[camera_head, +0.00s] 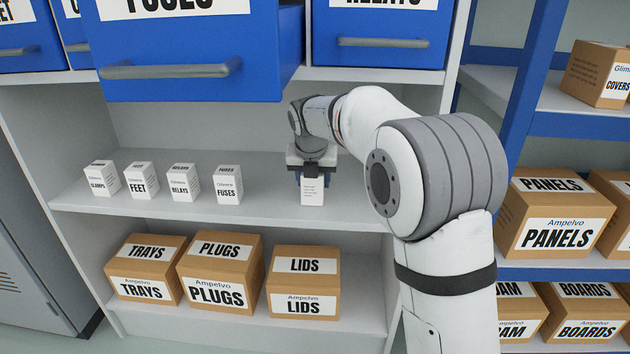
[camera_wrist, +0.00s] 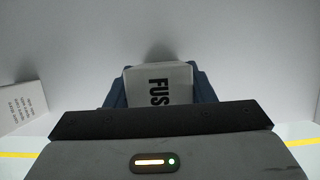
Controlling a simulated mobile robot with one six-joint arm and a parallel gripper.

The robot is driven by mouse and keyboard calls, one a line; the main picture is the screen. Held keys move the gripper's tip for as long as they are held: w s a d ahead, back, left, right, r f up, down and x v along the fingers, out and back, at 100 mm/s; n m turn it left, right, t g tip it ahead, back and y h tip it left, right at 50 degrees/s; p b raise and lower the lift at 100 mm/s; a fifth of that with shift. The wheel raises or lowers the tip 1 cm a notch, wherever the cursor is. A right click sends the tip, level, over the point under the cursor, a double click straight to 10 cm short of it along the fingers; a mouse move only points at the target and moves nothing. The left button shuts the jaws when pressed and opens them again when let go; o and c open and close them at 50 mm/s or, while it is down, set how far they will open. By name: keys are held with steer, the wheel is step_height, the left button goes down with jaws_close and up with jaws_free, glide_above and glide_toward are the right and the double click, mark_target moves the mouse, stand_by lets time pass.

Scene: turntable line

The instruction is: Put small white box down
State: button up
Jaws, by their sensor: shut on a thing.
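The small white box (camera_head: 313,193) is in my gripper (camera_head: 311,178), at the right end of the row of small boxes on the middle shelf (camera_head: 270,211).
Small white boxes marked CLAMPS (camera_head: 104,179), FEET (camera_head: 139,181), RELAYS (camera_head: 184,183) and FUSES (camera_head: 228,185) stand to the left. An open blue drawer (camera_head: 200,50) juts out above. Brown cartons, including LIDS (camera_head: 304,283), stand on the shelf below. The shelf between FUSES and my gripper is clear.

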steer(key=shift+f, duration=0.1)
steer(key=o, duration=1.1)
